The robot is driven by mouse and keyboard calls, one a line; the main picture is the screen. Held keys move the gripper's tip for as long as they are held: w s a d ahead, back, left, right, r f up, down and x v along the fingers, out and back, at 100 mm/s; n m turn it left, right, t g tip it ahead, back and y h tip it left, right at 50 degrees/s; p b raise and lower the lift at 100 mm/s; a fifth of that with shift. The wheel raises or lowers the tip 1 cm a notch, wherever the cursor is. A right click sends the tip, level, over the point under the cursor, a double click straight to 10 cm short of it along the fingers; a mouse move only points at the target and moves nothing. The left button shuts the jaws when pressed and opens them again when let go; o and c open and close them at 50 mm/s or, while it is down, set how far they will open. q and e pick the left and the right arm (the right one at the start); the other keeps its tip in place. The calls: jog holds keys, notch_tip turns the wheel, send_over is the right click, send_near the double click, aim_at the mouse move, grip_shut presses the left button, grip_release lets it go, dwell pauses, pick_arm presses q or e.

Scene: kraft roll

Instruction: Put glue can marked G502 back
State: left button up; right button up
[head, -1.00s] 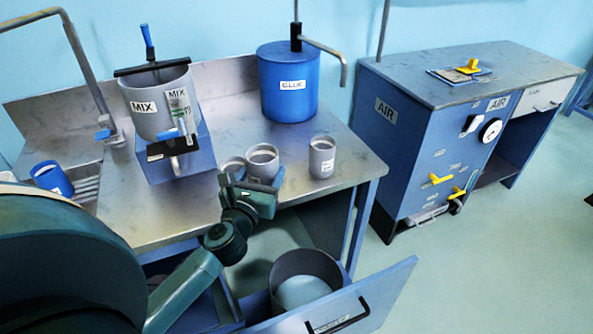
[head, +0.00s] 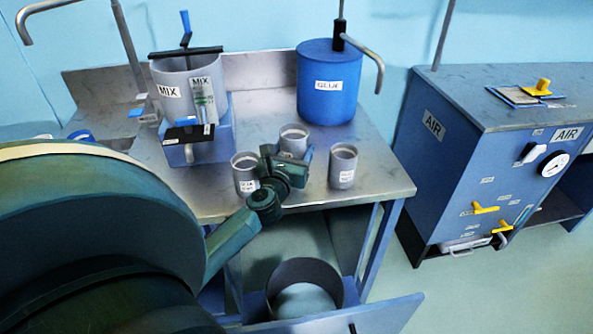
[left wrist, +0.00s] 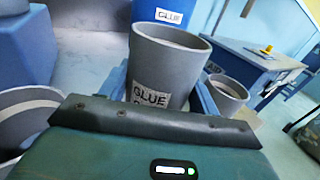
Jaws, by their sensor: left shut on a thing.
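My left gripper (head: 285,165) is shut on a grey glue can (head: 293,138), which is upright over the bench top. Its lower part is hidden by the gripper, so I cannot tell whether it touches the bench. In the left wrist view the held can (left wrist: 165,65) carries a GLUE label whose second line is cut off by the gripper. A second grey can (head: 245,178) stands left of the gripper and a third (head: 343,168) stands to its right, near the front edge. Their labels are too small to read. My right gripper is not in view.
A blue GLUE drum (head: 330,90) stands behind the cans. A MIX pot (head: 175,80) on a blue stand is at the left. Below the bench is an open drawer (head: 385,312) with a round bin (head: 325,275). The AIR cabinet (head: 440,150) is at the right.

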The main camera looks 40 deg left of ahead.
pick_arm(q)
notch_tip(320, 180, down, 2)
jog(key=shift+f+b, duration=0.15)
jog(key=shift+b, duration=0.2)
notch_tip(320, 180, down, 3)
jog(key=shift+f+b, duration=0.2)
jog(key=shift+b, duration=0.9)
jog(key=shift+f, duration=0.15)
jog(key=o, duration=1.1)
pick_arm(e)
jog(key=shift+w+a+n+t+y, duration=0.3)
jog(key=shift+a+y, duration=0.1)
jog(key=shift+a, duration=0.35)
